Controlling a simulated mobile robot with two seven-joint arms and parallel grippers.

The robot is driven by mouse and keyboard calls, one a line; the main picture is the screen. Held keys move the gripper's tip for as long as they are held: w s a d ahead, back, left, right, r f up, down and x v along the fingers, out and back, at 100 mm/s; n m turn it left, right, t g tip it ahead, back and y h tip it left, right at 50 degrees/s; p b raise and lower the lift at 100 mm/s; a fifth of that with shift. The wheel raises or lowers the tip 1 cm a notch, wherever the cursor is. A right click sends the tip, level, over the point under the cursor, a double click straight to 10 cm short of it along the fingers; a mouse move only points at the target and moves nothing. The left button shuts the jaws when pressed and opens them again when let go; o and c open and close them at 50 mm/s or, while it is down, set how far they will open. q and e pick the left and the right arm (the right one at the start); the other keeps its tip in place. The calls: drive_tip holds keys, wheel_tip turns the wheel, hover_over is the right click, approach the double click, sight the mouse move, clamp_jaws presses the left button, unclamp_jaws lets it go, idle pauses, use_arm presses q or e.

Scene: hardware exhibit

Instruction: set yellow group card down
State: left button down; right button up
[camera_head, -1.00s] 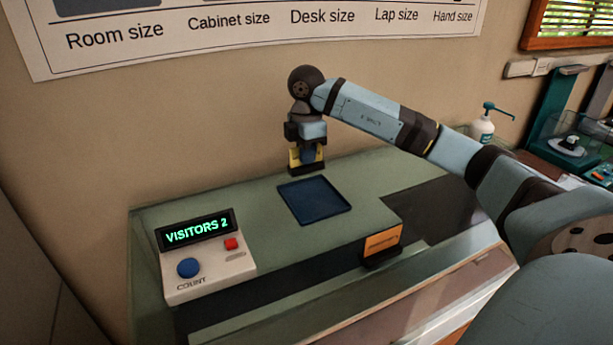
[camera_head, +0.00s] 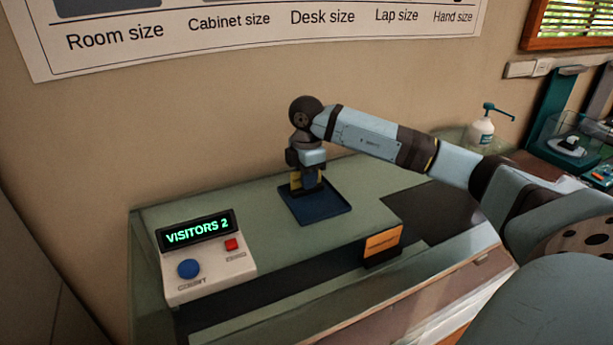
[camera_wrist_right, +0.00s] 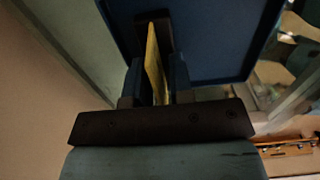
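The yellow group card (camera_head: 296,181) is upright in my right gripper (camera_head: 309,185), over the blue tray (camera_head: 327,210) on the display table. In the right wrist view the yellow card (camera_wrist_right: 154,62) shows edge-on between the two blue fingers (camera_wrist_right: 156,85), with its dark base beyond them against the blue tray (camera_wrist_right: 215,50). The fingers look closed about the card. The base is at the tray's back left part; whether it touches the tray floor I cannot tell. The gripper hides much of the card. My left gripper is not in view.
An orange card (camera_head: 382,241) in a dark stand is at the table's front right. A counter box (camera_head: 207,258) reading "VISITORS 2", with blue and red buttons, stands at the left. The wall is close behind. The front part of the tray is clear.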

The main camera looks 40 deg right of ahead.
drive_tip(key=shift+o, duration=0.2)
drive_tip(key=shift+r, duration=0.2)
wheel_tip(320, 180, up, 12)
drive_tip(key=shift+b, duration=0.35)
idle(0.4)
